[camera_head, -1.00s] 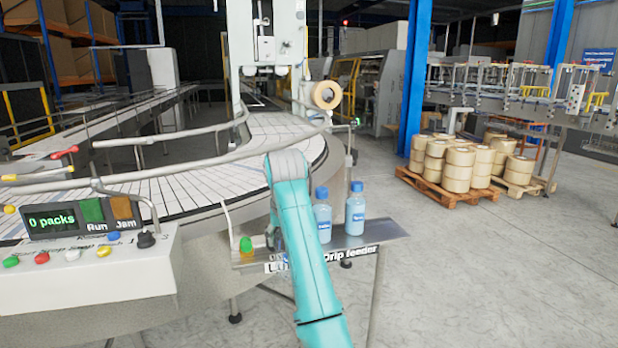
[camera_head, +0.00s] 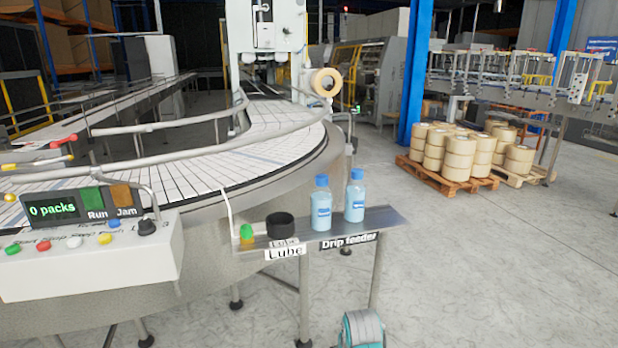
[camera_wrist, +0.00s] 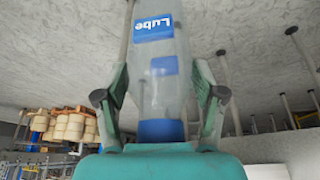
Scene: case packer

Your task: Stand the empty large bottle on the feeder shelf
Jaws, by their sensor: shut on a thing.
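My gripper (camera_wrist: 160,78) shows in the wrist view, shut on a clear, empty-looking large bottle (camera_wrist: 155,98). The bottle has a blue cap (camera_wrist: 161,131) and a blue label reading "Lube" (camera_wrist: 153,27). The wrist picture is upside down, so the cap end points up. The feeder shelf (camera_head: 388,221) is in the head view, right of the curved conveyor. Two blue-capped, light blue bottles stand on it, one (camera_head: 321,205) left of the other (camera_head: 355,198).
A black round holder (camera_head: 280,227) and a small green-topped item (camera_head: 247,234) sit at the shelf's left end. Plates below them read "Lube" and "Drip feeder". The control panel (camera_head: 85,265) is at left. Open floor (camera_head: 480,270) lies to the right.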

